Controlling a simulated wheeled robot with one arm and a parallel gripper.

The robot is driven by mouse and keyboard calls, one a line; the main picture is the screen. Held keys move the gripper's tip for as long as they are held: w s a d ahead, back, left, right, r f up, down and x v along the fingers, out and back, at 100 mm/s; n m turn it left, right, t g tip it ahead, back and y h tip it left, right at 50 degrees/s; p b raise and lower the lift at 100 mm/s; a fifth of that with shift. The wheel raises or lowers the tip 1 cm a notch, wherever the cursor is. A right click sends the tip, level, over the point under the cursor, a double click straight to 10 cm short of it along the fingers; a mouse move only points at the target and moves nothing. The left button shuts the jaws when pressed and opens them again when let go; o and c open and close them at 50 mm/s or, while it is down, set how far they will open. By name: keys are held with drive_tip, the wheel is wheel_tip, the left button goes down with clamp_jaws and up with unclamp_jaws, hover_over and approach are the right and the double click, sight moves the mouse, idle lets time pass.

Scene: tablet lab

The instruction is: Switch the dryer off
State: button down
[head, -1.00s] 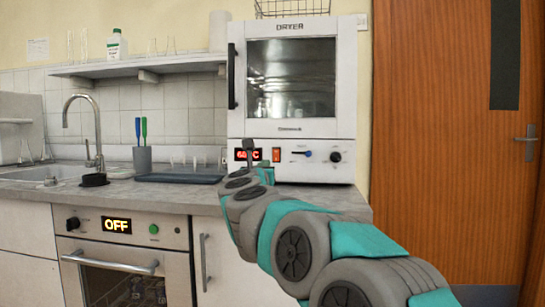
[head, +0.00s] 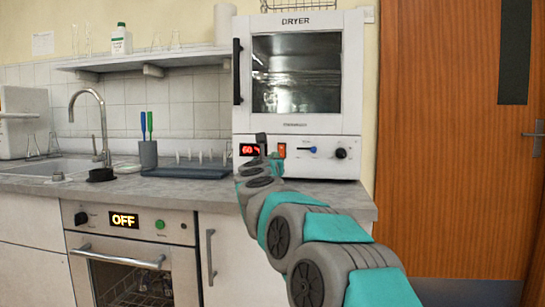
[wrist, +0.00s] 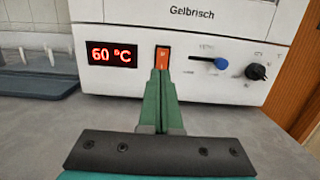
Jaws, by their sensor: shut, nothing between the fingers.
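The white dryer (head: 345,95) stands on the counter, its door shut. Its front panel has a lit red display (wrist: 112,54) reading 60 °C. Right of the display is an orange-red rocker switch (wrist: 162,57); it also shows in the head view (head: 282,150). Further right are a blue slider (wrist: 221,63) and a black knob (wrist: 256,72). My gripper (wrist: 161,76) is shut and empty. Its fingertips are in front of the switch and cover its lower part in the wrist view. I cannot tell whether they touch it.
The grey counter (head: 330,195) has free room before the dryer. Left of it are a dark tray (head: 185,172), a cup with two brushes (head: 148,154), and a sink with a tap (head: 103,130). An oven (head: 130,265) reading OFF sits below. A wooden door (head: 440,150) is right.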

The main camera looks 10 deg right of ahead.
sight(280, 147)
drive_tip(key=p+x, duration=0.1)
drive_tip(key=x, duration=0.2)
drive_tip(key=p+x, duration=0.2)
drive_tip(key=x, duration=0.2)
drive_tip(key=shift+w+d+r, duration=0.1)
drive_tip(key=shift+r, duration=0.15)
drive_tip(key=shift+w+f, duration=0.1)
drive_tip(key=shift+w, duration=0.05)
